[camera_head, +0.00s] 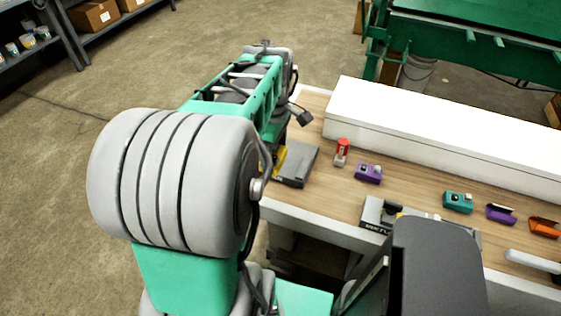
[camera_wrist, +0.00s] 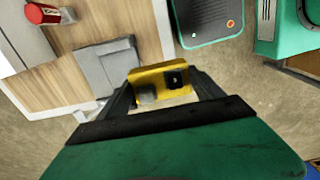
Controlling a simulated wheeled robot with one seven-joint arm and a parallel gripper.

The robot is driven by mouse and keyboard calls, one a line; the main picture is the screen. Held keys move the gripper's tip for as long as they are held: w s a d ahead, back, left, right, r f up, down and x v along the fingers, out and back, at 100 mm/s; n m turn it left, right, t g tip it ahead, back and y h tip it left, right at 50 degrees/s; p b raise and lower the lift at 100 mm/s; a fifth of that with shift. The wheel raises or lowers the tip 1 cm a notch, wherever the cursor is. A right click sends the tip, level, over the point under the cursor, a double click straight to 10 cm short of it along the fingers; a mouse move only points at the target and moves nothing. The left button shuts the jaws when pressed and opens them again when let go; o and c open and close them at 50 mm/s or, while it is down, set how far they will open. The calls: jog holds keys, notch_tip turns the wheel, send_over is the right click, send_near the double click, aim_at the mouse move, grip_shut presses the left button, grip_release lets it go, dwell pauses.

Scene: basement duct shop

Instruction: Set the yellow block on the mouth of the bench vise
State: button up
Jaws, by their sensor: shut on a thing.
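My gripper (camera_wrist: 163,95) is shut on the yellow block (camera_wrist: 160,82), which shows between its two dark fingers in the wrist view. The block has a dark square spot on its face. In the head view a bit of the yellow block (camera_head: 281,158) shows past my arm, which hides the gripper. Close by at the bench's left end is a grey flat-topped body (camera_head: 298,166), also in the wrist view (camera_wrist: 110,68), left of the block. Another grey metal body (camera_head: 372,213) with lettering sits at the front edge, partly hidden. I cannot tell for certain which is the vise.
The wooden bench top (camera_head: 322,200) also holds a red-topped can (camera_head: 342,152), a purple item (camera_head: 368,173), a teal item (camera_head: 457,202), another purple item (camera_head: 500,213) and an orange one (camera_head: 544,226). A long white box (camera_head: 440,135) lines the back. Open floor lies left.

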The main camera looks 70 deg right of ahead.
jog(key=s, duration=0.9)
jog(key=p, duration=0.4)
send_over(285, 164)
notch_tip(285, 164, down, 9)
jog(key=shift+s+f, duration=0.1)
notch_tip(285, 164, down, 3)
jog(key=shift+d+f+p, duration=0.1)
jog(key=shift+f+p, duration=0.1)
jog(key=shift+p, duration=0.2)
jog(key=shift+f, duration=0.1)
jog(key=o, duration=1.9)
jog(key=shift+c, duration=0.2)
